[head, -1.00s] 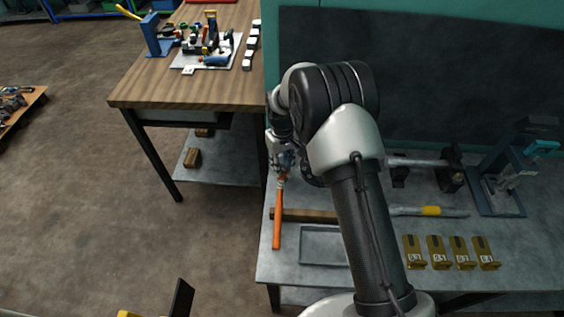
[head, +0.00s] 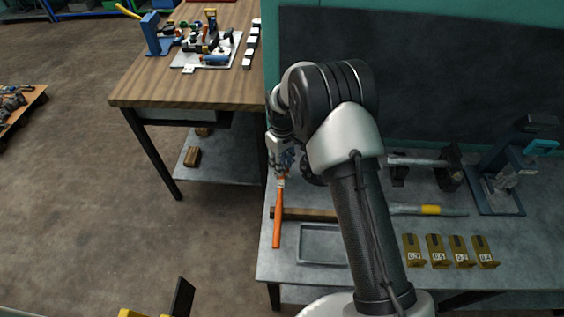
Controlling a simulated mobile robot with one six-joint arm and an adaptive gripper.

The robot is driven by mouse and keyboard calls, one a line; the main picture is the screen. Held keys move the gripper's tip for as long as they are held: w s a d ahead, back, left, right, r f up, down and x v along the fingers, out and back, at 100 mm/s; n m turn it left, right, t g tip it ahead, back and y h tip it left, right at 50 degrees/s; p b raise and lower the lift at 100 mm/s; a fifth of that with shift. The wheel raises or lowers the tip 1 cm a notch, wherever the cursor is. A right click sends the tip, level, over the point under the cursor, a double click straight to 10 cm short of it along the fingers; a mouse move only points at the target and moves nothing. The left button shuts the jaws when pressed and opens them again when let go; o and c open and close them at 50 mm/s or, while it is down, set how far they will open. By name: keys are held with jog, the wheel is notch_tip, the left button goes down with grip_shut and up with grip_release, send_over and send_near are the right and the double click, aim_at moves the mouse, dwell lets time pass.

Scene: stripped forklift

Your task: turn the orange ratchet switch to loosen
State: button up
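An orange ratchet (head: 278,220) lies lengthwise at the left end of the grey bench, its handle pointing toward the bench's front edge. It crosses the left end of a wooden bar. My gripper (head: 284,174) is at the ratchet's far end, over the head. The ratchet's switch is not distinguishable at this size. The fingers are small and partly hidden by my own arm, so I cannot tell whether they are open, shut or touching the ratchet.
The wooden bar (head: 304,214) and a shallow grey tray (head: 322,230) lie right of the ratchet. Several numbered brass blocks (head: 436,251) stand further right. A blue-framed fixture (head: 503,185) is at the right. A wooden-topped table (head: 190,88) stands at the back left.

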jog(key=o, duration=0.4)
notch_tip(320, 180, up, 12)
jog(key=shift+r, duration=0.1)
dwell(0.6)
jog(key=s+d+r+m+t, duration=0.1)
jog(key=s+d+r, duration=0.25)
jog(key=r, duration=0.25)
jog(key=s+d+r+m, duration=0.2)
jog(key=s+d+r, duration=0.1)
jog(key=s+r, duration=0.25)
jog(key=s+d+r+m+t, duration=0.1)
jog(key=s+d+r, duration=0.2)
jog(key=r, duration=0.3)
jog(key=s+d+m+t, duration=0.1)
jog(key=s+d, duration=0.1)
jog(key=s, duration=0.5)
jog(key=s+d+r+m, duration=0.1)
jog(key=s+d+m, duration=0.1)
jog(key=s, duration=0.5)
jog(key=s+d+m+t, duration=0.1)
jog(key=s+d, duration=0.1)
jog(key=s, duration=0.5)
jog(key=shift+s+d+r+m+t, duration=0.2)
jog(key=shift+s+d+m+t, duration=0.1)
jog(key=shift+d+m, duration=0.1)
